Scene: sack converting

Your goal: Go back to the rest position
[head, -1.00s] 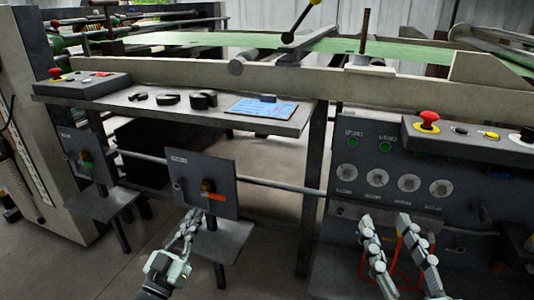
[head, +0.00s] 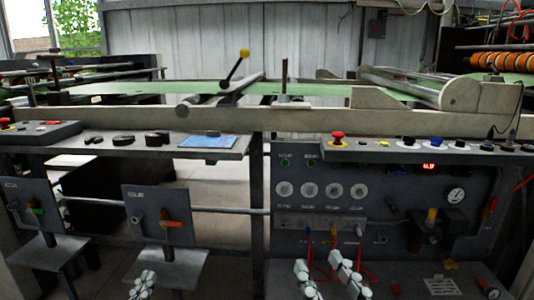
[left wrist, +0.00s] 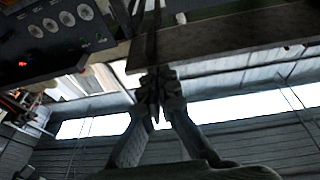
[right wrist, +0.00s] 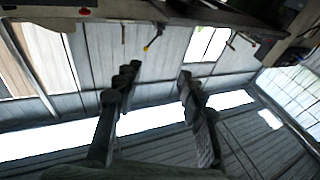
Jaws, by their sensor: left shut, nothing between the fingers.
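My left gripper (head: 143,284) is at the bottom edge of the head view, in front of the small shelf under the middle valve plate. In the left wrist view its fingers (left wrist: 157,98) are together with nothing between them. My right gripper (head: 330,278) is at the bottom of the head view, in front of the grey control panel. In the right wrist view its two fingers (right wrist: 152,85) stand wide apart and empty. Most of both arms is out of the head view.
A grey control panel (head: 390,185) with gauges and a red button (head: 337,137) stands at the right. A shelf (head: 225,148) holds a blue sheet (head: 208,141) and black knobs. Two valve plates (head: 157,214) with small shelves jut out at the left.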

